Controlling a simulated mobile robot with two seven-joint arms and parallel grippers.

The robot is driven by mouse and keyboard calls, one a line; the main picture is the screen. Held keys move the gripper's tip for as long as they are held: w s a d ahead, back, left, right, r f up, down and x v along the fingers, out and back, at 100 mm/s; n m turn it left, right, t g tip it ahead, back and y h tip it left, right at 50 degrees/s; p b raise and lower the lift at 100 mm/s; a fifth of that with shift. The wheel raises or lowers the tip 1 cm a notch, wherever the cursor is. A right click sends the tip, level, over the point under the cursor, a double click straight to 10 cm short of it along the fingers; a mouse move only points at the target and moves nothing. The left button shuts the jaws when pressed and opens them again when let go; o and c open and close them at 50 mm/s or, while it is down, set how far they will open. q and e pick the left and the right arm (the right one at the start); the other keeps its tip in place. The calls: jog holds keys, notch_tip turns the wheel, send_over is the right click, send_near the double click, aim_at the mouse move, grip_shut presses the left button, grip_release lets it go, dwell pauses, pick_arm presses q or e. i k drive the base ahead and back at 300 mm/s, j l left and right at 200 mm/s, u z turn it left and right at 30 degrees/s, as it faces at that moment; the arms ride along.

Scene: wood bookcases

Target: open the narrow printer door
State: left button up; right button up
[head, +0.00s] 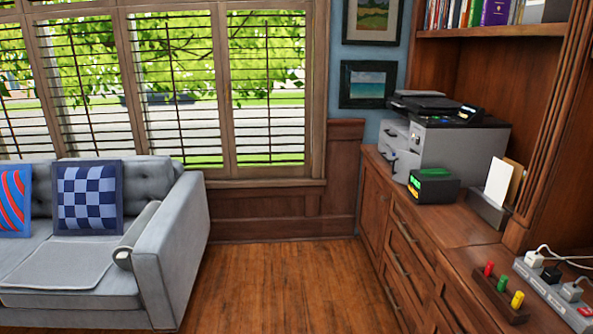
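A grey and black printer (460,148) stands on the wood cabinet's top at the right. Its front faces left, with pale panels and small dark handles (391,155). Below the printer's far end, a narrow wood cabinet door (375,208) is set in the cabinet front and looks shut. I cannot tell from this view whether the task's door is this one or a panel of the printer. Neither of my grippers is in view.
A grey sofa (185,233) with cushions stands at the left. The wood floor (285,270) between sofa and cabinet is clear. The cabinet top holds a black and green box (433,187), a letter holder (488,209), a peg block (498,296) and a power strip (556,297).

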aim_at(403, 162)
jog(key=i+j+z, duration=0.2)
jog(key=i, duration=0.3)
jog(key=i+j+z, duration=0.2)
jog(key=i, duration=0.3)
jog(key=i+j+z, duration=0.15)
jog(key=i+z, duration=0.15)
jog(key=z, duration=0.15)
jog(key=i+j+z, duration=0.25)
jog(key=z, duration=0.25)
jog(key=i+j+z, duration=0.2)
jog(key=j+z, duration=0.25)
jog(key=i+j+z, duration=0.2)
jog(key=z, duration=0.25)
jog(key=j+z, duration=0.45)
jog(key=i+j, duration=0.05)
jog(key=j, duration=0.05)
